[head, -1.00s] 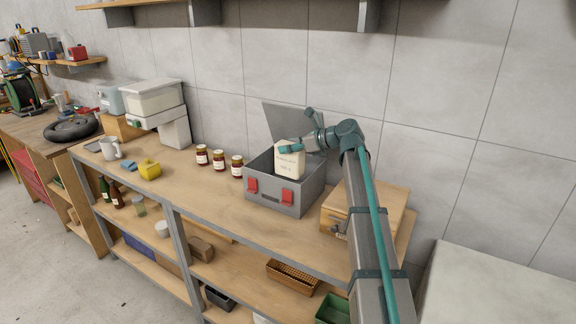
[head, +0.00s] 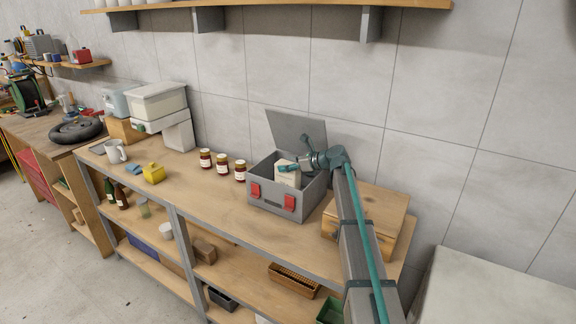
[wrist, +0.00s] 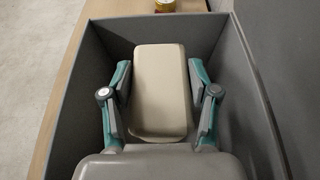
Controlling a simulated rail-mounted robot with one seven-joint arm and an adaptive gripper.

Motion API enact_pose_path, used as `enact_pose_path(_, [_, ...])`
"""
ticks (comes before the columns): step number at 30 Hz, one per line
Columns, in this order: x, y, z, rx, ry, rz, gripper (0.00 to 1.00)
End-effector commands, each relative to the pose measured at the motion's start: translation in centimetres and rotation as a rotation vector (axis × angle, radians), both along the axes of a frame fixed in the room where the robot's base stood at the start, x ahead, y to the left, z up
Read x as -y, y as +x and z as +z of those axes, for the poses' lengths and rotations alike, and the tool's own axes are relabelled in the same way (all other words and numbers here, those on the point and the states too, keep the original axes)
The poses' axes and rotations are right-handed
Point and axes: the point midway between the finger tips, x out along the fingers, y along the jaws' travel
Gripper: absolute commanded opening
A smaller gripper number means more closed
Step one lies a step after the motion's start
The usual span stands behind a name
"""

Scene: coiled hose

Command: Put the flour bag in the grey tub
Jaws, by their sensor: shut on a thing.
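The flour bag (head: 287,174) is a cream block with printing on its front, upright inside the grey tub (head: 275,211). The tub is a grey box with two red latches and its lid raised at the back. My gripper (head: 292,168) reaches into the tub from the right and is shut on the bag. In the wrist view the bag (wrist: 160,90) lies between the two teal-and-grey fingers (wrist: 160,105), with the tub's walls (wrist: 85,95) around it. The bag's lower part is hidden behind the tub's front wall, so I cannot tell whether it touches the floor.
Several jars (head: 222,166) stand left of the tub. A wooden box (head: 372,212) stands close on its right, under my arm. A yellow item (head: 153,174), a mug (head: 116,151) and a scale with a container (head: 160,105) are farther left. A shelf (head: 270,5) hangs above.

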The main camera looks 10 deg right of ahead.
Motion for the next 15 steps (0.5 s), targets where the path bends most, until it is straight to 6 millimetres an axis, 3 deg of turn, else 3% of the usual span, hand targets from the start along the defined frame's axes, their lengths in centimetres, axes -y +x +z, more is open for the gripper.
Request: enact_pose_path(15, [0.01,0.00,-1.20,0.002,0.001,-0.001,0.00])
